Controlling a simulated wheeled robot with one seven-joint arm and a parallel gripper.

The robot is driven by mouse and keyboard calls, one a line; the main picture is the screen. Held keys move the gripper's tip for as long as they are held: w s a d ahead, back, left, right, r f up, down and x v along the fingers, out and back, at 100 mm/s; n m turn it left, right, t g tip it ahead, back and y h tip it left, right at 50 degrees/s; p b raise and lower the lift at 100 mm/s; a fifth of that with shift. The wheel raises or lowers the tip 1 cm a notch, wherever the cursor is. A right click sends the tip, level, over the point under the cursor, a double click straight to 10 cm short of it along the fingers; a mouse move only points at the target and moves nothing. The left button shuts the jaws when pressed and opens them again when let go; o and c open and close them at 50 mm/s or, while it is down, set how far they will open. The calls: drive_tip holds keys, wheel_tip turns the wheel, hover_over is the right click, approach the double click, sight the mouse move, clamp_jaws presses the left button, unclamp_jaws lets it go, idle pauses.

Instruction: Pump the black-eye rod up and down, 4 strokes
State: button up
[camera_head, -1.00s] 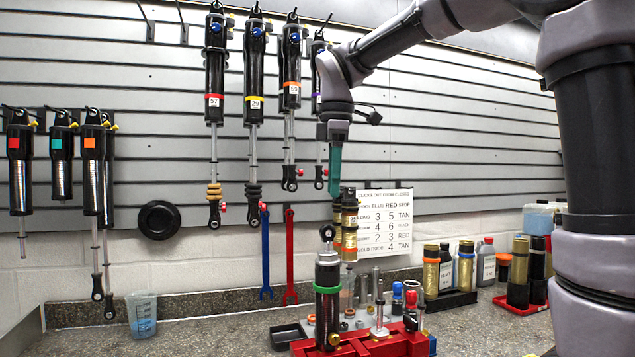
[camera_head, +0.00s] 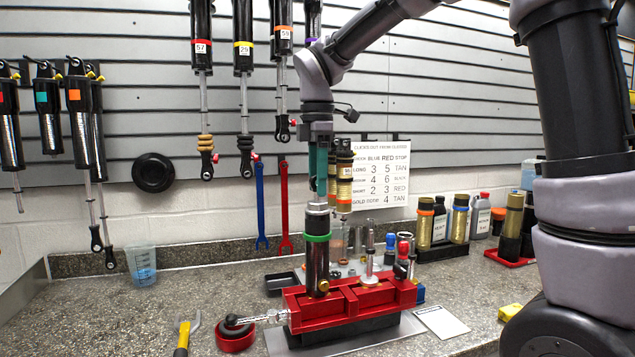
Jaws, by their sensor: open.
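The black shock body (camera_head: 317,262) stands upright in the red vise (camera_head: 348,305), with a green band and a silver collar (camera_head: 317,209) at its top. My gripper (camera_head: 319,186), with teal fingers, points straight down just above the collar. It is open, with its fingers at the place of the rod's black eye. The eye and rod are hidden behind the fingers, so I cannot tell whether the fingers touch them.
Small parts stand behind the vise, including a red-topped one (camera_head: 402,262). A red dish (camera_head: 236,338) and a yellow-handled tool (camera_head: 184,338) lie at front left. Shocks hang on the wall.

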drive_tip(key=shift+f, duration=0.2)
clamp_jaws()
idle(3.0)
